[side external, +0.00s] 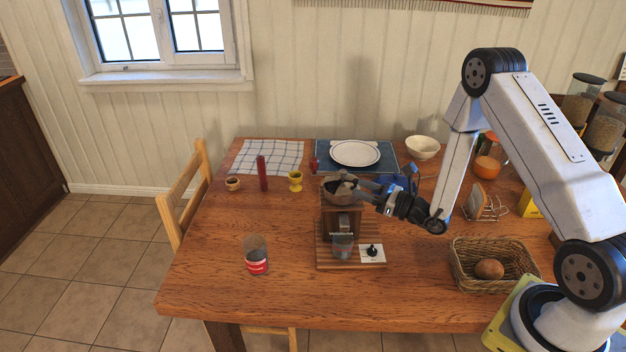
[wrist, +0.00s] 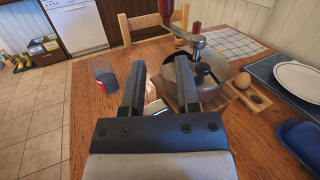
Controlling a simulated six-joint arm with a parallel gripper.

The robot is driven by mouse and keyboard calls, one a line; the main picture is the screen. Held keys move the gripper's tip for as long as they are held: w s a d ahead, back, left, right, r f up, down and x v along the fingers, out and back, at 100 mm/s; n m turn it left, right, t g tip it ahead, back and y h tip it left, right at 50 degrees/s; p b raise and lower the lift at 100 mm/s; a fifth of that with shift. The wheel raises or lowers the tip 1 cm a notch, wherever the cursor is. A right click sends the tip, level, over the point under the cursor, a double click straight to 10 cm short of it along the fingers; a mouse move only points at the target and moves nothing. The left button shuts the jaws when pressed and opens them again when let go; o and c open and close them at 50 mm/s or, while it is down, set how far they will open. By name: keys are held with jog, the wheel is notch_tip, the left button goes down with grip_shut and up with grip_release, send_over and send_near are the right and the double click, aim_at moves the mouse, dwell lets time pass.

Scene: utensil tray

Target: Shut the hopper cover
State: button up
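A wooden grinder (side external: 341,222) stands near the middle of the table, with a round metal hopper (side external: 335,187) on top. In the wrist view the hopper (wrist: 213,68) lies just beyond and right of my fingers, with a crank (wrist: 197,42) and red handle rising over it. Part of the hopper's top looks open to a darker inside; the cover's edge is hard to make out. My gripper (side external: 364,187) is at the hopper's right side in the side view, close to its rim; contact cannot be told. The fingers (wrist: 160,88) are apart, with nothing between them.
A glass with a red label (side external: 256,256) stands left of the grinder. A red cylinder (side external: 262,173) and yellow egg cup (side external: 295,180) stand behind left. A plate (side external: 355,153) lies at the back, a basket (side external: 494,277) at front right.

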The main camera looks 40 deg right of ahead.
jog(key=w+a+r+n+g+y, duration=0.2)
jog(key=a+r+n+g+y, duration=0.1)
jog(key=a+n+g+y, duration=0.8)
jog(key=n+g+h, duration=1.1)
jog(key=n+h, duration=0.7)
jog(key=n, duration=0.3)
send_near(356, 180)
jog(key=shift+f, duration=0.7)
jog(key=shift+g, duration=0.3)
jog(key=shift+f, duration=0.1)
jog(key=shift+x, duration=3.85)
